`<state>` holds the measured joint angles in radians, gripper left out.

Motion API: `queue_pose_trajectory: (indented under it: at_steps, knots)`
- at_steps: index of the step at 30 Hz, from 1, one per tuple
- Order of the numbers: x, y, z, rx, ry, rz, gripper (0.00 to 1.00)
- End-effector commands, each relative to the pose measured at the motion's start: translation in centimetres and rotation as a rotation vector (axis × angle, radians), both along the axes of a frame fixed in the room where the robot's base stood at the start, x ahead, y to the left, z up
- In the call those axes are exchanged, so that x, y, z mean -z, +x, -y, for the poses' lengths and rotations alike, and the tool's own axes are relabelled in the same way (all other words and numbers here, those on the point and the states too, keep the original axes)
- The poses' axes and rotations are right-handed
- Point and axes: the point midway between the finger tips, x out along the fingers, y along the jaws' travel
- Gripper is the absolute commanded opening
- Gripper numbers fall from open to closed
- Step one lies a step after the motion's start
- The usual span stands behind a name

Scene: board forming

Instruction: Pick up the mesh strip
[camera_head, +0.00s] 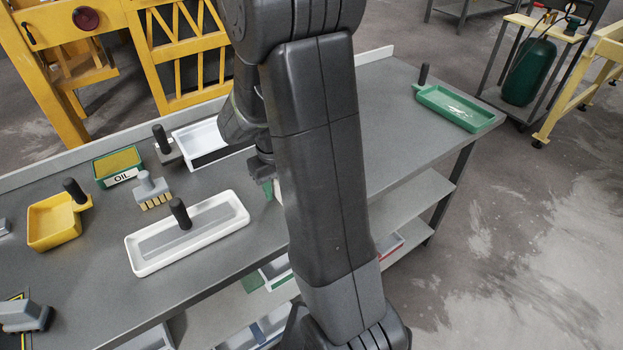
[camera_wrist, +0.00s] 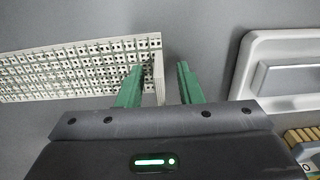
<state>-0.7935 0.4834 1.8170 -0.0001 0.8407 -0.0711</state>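The mesh strip (camera_wrist: 80,68) is a long, pale, perforated piece on the grey table in the wrist view. It runs from the left edge to the middle, and its right end has a plain, pale end face. My gripper (camera_wrist: 160,68) is open, its two green fingers apart. The strip's right end shows between the fingers, and the left finger overlaps part of the strip. I cannot tell whether either finger touches it. In the head view my gripper (camera_head: 267,188) is low over the table, and my arm hides most of the area around it.
A white tray (camera_head: 240,222) with a dark-handled grey block lies left of my gripper in the head view. A brush (camera_head: 152,190), an oil box (camera_head: 118,163), a yellow scoop (camera_head: 52,228) and another white tray (camera_head: 200,160) are nearby. A green tray (camera_head: 460,108) sits far right.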

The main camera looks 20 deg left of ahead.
Motion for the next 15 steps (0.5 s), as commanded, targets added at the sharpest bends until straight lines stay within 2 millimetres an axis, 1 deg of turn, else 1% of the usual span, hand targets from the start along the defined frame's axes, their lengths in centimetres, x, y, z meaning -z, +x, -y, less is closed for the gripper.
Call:
queue_pose_trajectory:
  at_steps: [4,9,15]
  knots:
    - [-0.03,0.01,0.01,0.000,0.000,0.000,0.33]
    - [-0.04,0.01,0.01,0.000,0.000,0.000,0.00]
    - [-0.05,0.01,0.00,0.000,0.000,0.000,0.00]
